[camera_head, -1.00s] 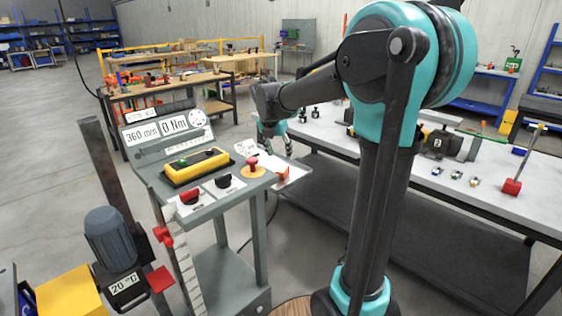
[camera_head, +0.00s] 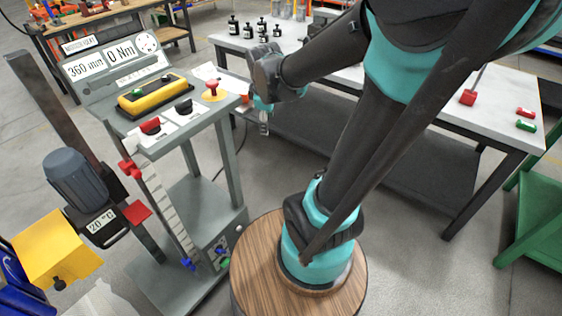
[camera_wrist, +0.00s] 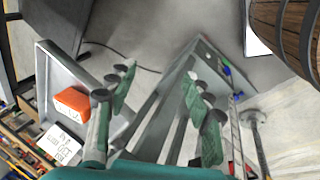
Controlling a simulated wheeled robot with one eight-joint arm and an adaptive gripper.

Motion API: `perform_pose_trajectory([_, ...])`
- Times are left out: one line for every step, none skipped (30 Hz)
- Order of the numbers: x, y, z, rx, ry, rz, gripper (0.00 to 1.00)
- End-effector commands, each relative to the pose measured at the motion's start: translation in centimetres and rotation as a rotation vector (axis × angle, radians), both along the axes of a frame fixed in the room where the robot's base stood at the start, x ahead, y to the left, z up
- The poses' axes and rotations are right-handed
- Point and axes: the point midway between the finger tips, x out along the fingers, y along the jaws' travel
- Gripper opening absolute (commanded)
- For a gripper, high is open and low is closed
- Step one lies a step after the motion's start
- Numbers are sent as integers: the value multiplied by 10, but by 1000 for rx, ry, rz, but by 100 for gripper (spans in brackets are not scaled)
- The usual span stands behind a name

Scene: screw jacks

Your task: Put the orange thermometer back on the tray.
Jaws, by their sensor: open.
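My gripper (camera_head: 263,113) hangs beside the right end of the grey control console, partly hidden by my wrist. In the wrist view its fingers (camera_wrist: 160,90) with green pads are spread apart, with nothing between them. An orange block (camera_wrist: 72,103), possibly the thermometer, lies left of the fingers, apart from them, near a white printed sheet (camera_wrist: 60,141). A small orange part (camera_head: 245,98) shows beside my wrist in the head view; the rest is hidden.
The control console (camera_head: 205,112) carries a yellow box (camera_head: 152,95) and a red mushroom button (camera_head: 212,87). Open floor (camera_head: 420,270) lies at the front right.

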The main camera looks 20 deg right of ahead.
Motion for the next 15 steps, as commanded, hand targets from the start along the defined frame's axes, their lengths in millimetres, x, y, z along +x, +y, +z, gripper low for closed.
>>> perform_pose_trajectory([-18, -4, -13, 57, -12, -128, 51])
perform_pose_trajectory([-28, -6, -20, 92, -20, -208, 51])
perform_pose_trajectory([-40, -7, -29, 141, -28, -315, 51])
perform_pose_trajectory([-49, -9, -36, 175, -35, -393, 51])
perform_pose_trajectory([-58, -9, -42, 208, -41, -467, 51])
perform_pose_trajectory([-69, -10, -50, 250, -47, -560, 51])
perform_pose_trajectory([-76, -11, -55, 279, -50, -626, 51])
perform_pose_trajectory([-83, -11, -60, 307, -54, -686, 51])
perform_pose_trajectory([-92, -11, -66, 339, -58, -758, 51])
perform_pose_trajectory([-97, -11, -70, 361, -59, -805, 51])
perform_pose_trajectory([-102, -11, -73, 379, -61, -847, 51])
perform_pose_trajectory([-107, -12, -77, 400, -63, -893, 51])
perform_pose_trajectory([-110, -12, -79, 412, -64, -921, 51])
perform_pose_trajectory([-113, -12, -80, 422, -65, -944, 51])
perform_pose_trajectory([-115, -12, -82, 433, -66, -966, 51])
